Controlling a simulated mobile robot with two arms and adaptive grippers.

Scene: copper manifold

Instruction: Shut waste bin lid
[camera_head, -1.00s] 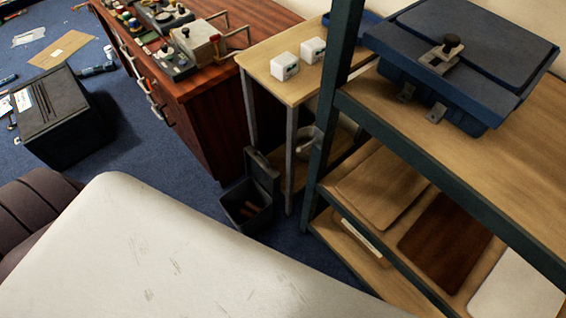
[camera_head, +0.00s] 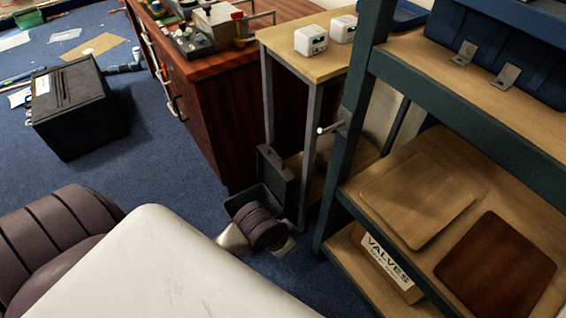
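The waste bin (camera_head: 243,199) is a small dark grey box on the blue floor, beside the legs of the small wooden side table. Its lid (camera_head: 276,174) stands open and upright at the back right of the bin. A dark ribbed arm part of mine, with pale parts at its sides, is in front of the bin and hides much of its front and opening. I cannot tell whether it touches the bin. I can make out no fingertips of either gripper.
The side table (camera_head: 285,46) holds two small white boxes. A green-framed shelf (camera_head: 346,150) with boards and a box marked VALVES stands close at right. A red-brown cabinet (camera_head: 215,115) is behind the bin. A black crate (camera_head: 80,118) stands at left, with open floor between.

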